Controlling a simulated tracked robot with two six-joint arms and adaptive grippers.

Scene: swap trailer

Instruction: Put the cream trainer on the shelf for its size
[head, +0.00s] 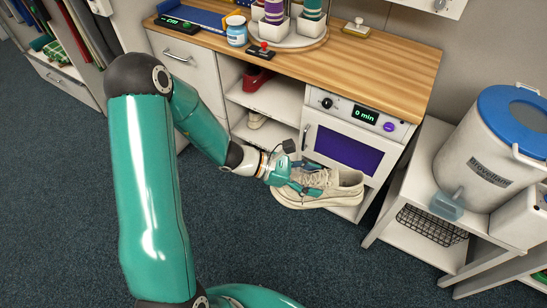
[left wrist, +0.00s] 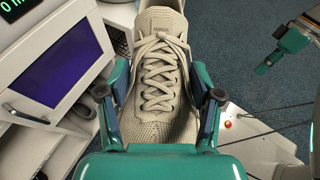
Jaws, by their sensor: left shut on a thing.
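The open shelves left of the oven hold a red shoe (head: 257,78) on the upper shelf (head: 280,100) and a pale shoe (head: 256,121) on the lower shelf (head: 274,138). No size marks are readable. A teal gripper-like part (left wrist: 282,48), perhaps my right gripper, shows in the left wrist view.
The oven (head: 350,148) has a purple window and a "0 min" display. A wooden counter (head: 385,66) above carries a mug (head: 236,31) and white pots. A white stand with a large blue-lidded container (head: 490,140) is at the right. Carpet in front is clear.

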